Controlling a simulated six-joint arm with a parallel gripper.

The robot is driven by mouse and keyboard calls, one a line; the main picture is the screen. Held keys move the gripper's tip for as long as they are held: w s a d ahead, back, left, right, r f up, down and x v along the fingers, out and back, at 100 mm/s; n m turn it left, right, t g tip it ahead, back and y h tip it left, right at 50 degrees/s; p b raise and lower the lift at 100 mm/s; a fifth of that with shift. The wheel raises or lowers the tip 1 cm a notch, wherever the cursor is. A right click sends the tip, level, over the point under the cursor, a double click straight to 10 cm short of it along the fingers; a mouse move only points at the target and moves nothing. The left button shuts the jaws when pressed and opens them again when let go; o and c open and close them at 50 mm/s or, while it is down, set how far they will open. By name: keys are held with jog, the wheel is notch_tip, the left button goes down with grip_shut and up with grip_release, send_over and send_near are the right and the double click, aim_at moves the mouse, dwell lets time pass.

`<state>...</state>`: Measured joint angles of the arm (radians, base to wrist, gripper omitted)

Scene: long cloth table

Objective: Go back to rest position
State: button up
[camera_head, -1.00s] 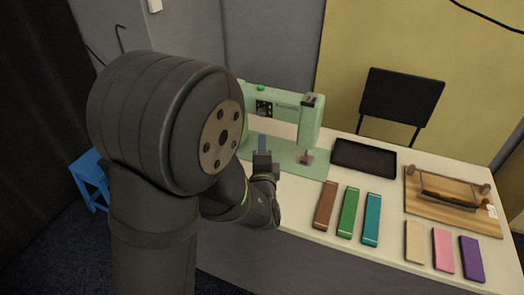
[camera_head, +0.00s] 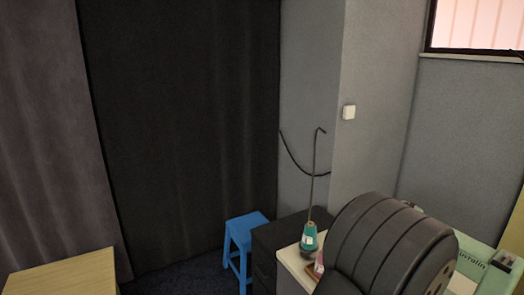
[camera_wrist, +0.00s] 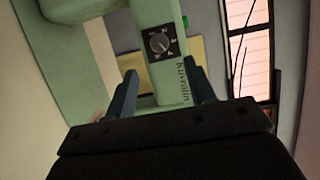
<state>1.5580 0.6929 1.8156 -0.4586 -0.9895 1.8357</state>
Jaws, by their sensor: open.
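My gripper (camera_wrist: 161,82) is open, with its two blue-grey fingers apart and nothing between them. Beyond the fingers in the wrist view is the pale green sewing machine (camera_wrist: 90,52), with a dark dial plate and lettering on it. I cannot tell how far the fingers are from the machine. In the head view, part of the machine (camera_head: 470,262) shows at the lower right, behind my large dark arm joint. Most of the machine and the table is hidden by my arm or outside the frame there.
A teal thread cone (camera_head: 308,240) stands by a thin hooked rod at the table's corner. A blue stool (camera_head: 244,237) and a dark cabinet (camera_head: 272,246) stand left of it. A wooden tabletop (camera_head: 65,276) is at the lower left. Dark curtains and grey walls close the back.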

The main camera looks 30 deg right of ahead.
jog(key=x, duration=0.9)
jog(key=v, duration=1.7)
jog(key=w+d+n+g+y, duration=0.1)
jog(key=w+d+n+g, duration=0.1)
jog(key=d, duration=0.6)
jog(key=w+d+n+g+y, duration=0.1)
jog(key=w+d+n+g, duration=0.1)
jog(key=w+d+n, duration=0.2)
jog(key=d+n, duration=0.3)
jog(key=shift+w+d+r+n+y, duration=0.3)
jog(key=shift+w+d, duration=0.05)
jog(key=shift+w, duration=0.05)
jog(key=shift+n+g, duration=0.7)
jog(key=shift+n, duration=0.3)
dwell(2.5)
